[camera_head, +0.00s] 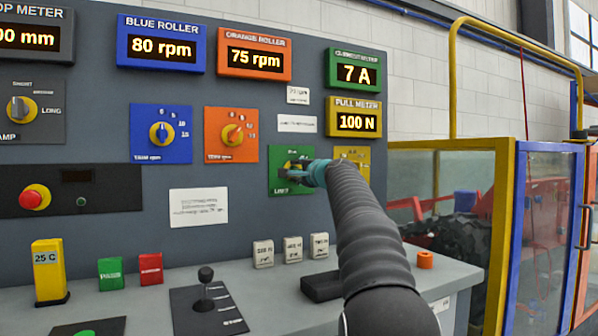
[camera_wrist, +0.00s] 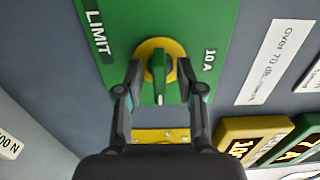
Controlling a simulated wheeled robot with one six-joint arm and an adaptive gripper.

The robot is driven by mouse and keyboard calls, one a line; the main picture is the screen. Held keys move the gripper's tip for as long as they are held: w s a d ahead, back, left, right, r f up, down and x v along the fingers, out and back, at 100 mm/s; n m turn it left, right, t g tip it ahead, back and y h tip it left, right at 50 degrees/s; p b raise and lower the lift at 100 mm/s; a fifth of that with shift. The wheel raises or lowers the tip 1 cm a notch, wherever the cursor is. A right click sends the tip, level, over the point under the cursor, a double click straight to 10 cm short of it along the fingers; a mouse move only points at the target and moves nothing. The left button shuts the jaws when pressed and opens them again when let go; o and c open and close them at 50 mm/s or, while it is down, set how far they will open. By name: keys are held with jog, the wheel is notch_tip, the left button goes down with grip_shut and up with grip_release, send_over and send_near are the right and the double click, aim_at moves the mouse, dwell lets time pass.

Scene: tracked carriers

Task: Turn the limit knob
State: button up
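The limit knob (camera_wrist: 160,80) is a green bar handle on a yellow dial, on a green plate (camera_wrist: 113,45) marked LIMIT and 10 A. In the wrist view my gripper (camera_wrist: 161,68) is open, with one fingertip on each side of the knob. The fingers overlap the dial's sides, and gaps show between them and the green handle. In the head view my gripper (camera_head: 298,170) is at the green plate (camera_head: 280,185) and hides most of the knob. The green meter (camera_head: 355,71) above reads 7 A.
A yellow knob plate (camera_head: 353,156) is just right of the limit plate. The orange knob (camera_head: 232,135) and blue knob (camera_head: 161,133) are to the left. Below, the desk holds white blocks (camera_head: 292,249), a black lever (camera_head: 205,290) and a yellow 25 C block (camera_head: 48,272).

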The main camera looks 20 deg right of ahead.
jog(key=shift+c, duration=0.2)
jog(key=shift+d, duration=0.1)
grip_shut()
jog(key=n+b, duration=0.2)
jog(key=n, duration=0.1)
jog(key=shift+f+n, duration=0.15)
jog(key=shift+n, duration=0.25)
jog(key=n+b, duration=0.1)
jog(key=n, duration=0.3)
jog(key=shift+n+b, duration=0.3)
jog(key=n+b, duration=0.1)
jog(key=n, duration=0.3)
jog(key=n+b, duration=0.1)
jog(key=n, duration=0.4)
jog(key=shift+n, duration=0.3)
